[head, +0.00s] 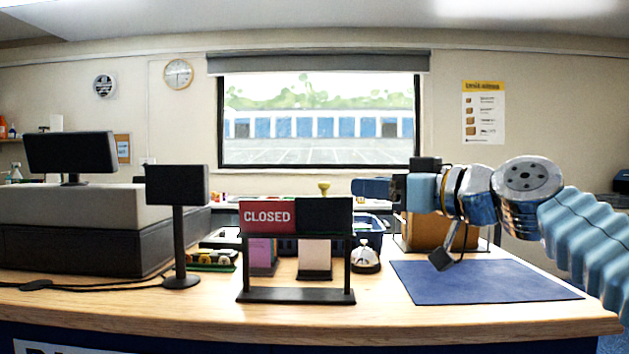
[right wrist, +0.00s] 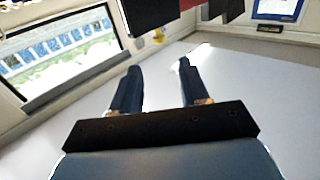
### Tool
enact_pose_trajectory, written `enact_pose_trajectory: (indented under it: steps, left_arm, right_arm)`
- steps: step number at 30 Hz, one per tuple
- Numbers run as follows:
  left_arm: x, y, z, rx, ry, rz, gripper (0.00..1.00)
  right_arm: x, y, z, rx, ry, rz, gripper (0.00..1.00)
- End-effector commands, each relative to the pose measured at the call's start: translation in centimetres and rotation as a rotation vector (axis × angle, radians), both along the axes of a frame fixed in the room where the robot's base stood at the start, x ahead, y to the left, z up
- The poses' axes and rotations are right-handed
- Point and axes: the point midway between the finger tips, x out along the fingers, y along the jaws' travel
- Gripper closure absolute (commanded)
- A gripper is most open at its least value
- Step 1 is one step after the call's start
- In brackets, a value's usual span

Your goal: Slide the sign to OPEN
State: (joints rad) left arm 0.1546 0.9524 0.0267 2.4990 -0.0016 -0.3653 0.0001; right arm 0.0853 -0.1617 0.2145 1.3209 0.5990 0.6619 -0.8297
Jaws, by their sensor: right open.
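The sign stands on the counter in the head view, in a black frame (head: 297,296) on two posts. Its left half is a red panel reading CLOSED (head: 267,216). Its right half is covered by a plain black panel (head: 325,215). My right gripper (head: 366,188) is just right of the sign, slightly above its top edge, and points left. In the right wrist view its two fingers (right wrist: 158,70) are apart with nothing between them. Dark sign parts (right wrist: 152,12) and a sliver of red show beyond them at the top. My left gripper is not in view.
A service bell (head: 366,260) sits right of the sign's base. A blue mat (head: 480,281) lies below my right arm, with a cardboard box (head: 425,232) behind it. A small display on a post (head: 178,186) stands left of the sign. The front counter strip is clear.

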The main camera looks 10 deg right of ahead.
Motion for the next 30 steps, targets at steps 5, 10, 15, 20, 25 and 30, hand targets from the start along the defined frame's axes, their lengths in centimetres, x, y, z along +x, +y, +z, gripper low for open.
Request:
enact_pose_trajectory:
  steps: [5, 10, 15, 20, 25, 30]
  left_arm:
    - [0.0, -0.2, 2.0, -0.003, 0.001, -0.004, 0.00]
    - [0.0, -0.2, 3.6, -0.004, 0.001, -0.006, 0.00]
    - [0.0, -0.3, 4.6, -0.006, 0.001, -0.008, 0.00]
    - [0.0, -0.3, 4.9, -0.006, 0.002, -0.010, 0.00]
    - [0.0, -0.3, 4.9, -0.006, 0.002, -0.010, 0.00]
    - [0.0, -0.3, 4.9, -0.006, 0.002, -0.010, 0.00]
  right_arm:
    - [3.7, 2.0, 0.3, 0.002, 0.005, 0.003, 0.55]
    - [7.0, 3.9, 0.4, 0.002, 0.005, 0.003, 0.55]
    - [9.3, 5.1, 0.3, 0.002, 0.003, 0.002, 0.55]
    - [10.3, 5.7, 0.1, 0.001, 0.002, 0.000, 0.55]
    - [10.4, 5.8, -0.1, 0.001, 0.002, 0.000, 0.55]
    - [10.4, 5.7, -0.1, 0.001, 0.002, 0.000, 0.64]
